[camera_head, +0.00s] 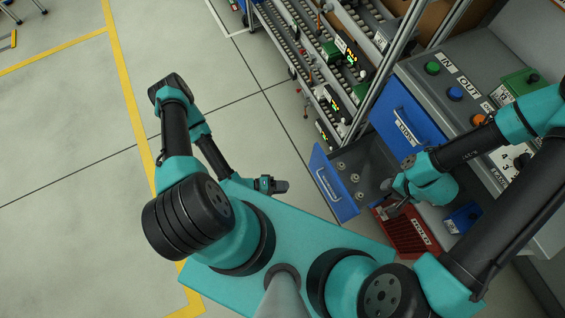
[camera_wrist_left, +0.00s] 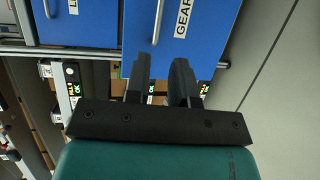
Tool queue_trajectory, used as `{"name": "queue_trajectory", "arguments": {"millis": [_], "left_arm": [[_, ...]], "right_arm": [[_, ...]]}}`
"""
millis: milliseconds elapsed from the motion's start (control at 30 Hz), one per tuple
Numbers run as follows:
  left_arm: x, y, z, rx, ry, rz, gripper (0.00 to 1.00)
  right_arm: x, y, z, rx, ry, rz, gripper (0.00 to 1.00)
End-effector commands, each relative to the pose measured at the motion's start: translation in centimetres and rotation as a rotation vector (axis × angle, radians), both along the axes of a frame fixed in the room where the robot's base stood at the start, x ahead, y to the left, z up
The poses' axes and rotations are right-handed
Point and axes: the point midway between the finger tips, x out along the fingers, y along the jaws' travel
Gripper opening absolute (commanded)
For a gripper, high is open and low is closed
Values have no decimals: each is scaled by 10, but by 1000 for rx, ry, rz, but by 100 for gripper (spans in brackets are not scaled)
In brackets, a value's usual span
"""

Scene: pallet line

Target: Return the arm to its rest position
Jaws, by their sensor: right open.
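My left gripper (camera_head: 278,186) is at the end of the folded left arm, above the front of my teal base and left of the open blue drawer. In the left wrist view its two black fingers (camera_wrist_left: 160,82) stand apart with nothing between them. My right gripper (camera_head: 393,211) is open and low over the red bin marked HOLD (camera_head: 423,246), right of the open drawer. Its fingertips are small and partly hidden, and I see nothing clearly held in it.
A blue drawer (camera_head: 333,187) stands pulled out with several round metal parts inside. The blue LIDS drawer (camera_head: 405,118) is shut. A small blue bin (camera_head: 462,217) is beside the red one. Button panel (camera_head: 455,93) and conveyor racks (camera_head: 300,62) stand behind.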

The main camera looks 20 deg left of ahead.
Motion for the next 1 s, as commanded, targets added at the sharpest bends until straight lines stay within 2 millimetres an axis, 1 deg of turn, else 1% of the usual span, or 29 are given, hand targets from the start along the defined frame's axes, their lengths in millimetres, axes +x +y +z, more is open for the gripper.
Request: {"name": "queue_trajectory", "arguments": {"millis": [367, 533, 667, 767, 867, 1000], "left_arm": [[0, 0, 0, 2, 1, -1, 22], [6, 7, -3, 64, 9, -30, 22], [17, 24, -6, 197, 29, -89, 22], [31, 42, -4, 337, 50, -146, 22], [45, 61, 3, 477, 74, -199, 22], [65, 83, 24, 653, 108, -260, 22]], "right_arm": [[0, 0, 0, 0, 0, 0, 43], [0, 0, 0, 0, 0, 0, 43], [0, 0, 0, 0, 0, 0, 43], [0, 0, 0, 0, 0, 0, 43], [0, 0, 0, 0, 0, 0, 43], [0, 0, 0, 0, 0, 0, 43]]}}
